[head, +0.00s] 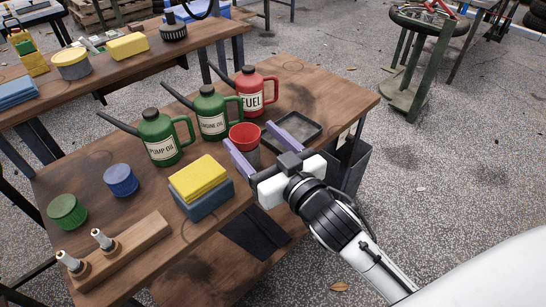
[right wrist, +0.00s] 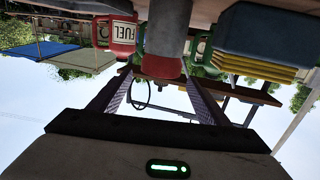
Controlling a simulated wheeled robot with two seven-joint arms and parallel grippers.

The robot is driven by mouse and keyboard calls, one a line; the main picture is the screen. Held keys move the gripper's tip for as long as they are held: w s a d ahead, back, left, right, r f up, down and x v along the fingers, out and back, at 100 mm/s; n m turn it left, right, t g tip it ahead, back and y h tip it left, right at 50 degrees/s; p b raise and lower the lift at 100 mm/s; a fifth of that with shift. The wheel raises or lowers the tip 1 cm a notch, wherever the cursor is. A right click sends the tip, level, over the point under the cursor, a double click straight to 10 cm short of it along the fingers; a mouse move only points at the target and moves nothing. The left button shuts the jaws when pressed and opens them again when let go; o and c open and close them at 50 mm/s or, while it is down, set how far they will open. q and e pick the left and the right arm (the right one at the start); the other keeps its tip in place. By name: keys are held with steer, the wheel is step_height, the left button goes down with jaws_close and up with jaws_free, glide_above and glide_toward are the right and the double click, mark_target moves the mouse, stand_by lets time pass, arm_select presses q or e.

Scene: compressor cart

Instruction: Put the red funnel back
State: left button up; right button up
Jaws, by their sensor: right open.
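The red funnel (head: 243,131) is on the workbench with its wide red mouth up. It rests on or in a grey cylindrical piece (head: 246,155); I cannot tell how deep it sits. In the right wrist view, which is upside down, its red rim (right wrist: 162,67) shows at the end of the grey cylinder (right wrist: 165,25). My right gripper (head: 247,133) is open, its two purple fingers pointing at the funnel, one to each side. In the right wrist view the funnel lies between the fingertips (right wrist: 158,78); contact is not visible. My left gripper is not in view.
The green pump oil can (head: 160,142), green engine oil can (head: 211,116) and red fuel can (head: 250,93) stand behind the funnel. A dark tray (head: 297,146) lies to its right. The bench's right edge is close.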

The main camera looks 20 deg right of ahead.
steer(key=s+d, duration=0.1)
steer(key=s, duration=0.7)
steer(key=s+f+g, duration=0.3)
steer(key=s+f, duration=0.1)
steer(key=f, duration=0.6)
steer(key=s+a+f+g, duration=0.1)
steer(key=s+f, duration=0.4)
steer(key=f, duration=0.5)
steer(key=s+f+g, duration=0.4)
steer(key=f, duration=0.6)
steer(key=shift+s+a+f+g+b, duration=0.3)
steer(key=shift+s+a+f, duration=0.1)
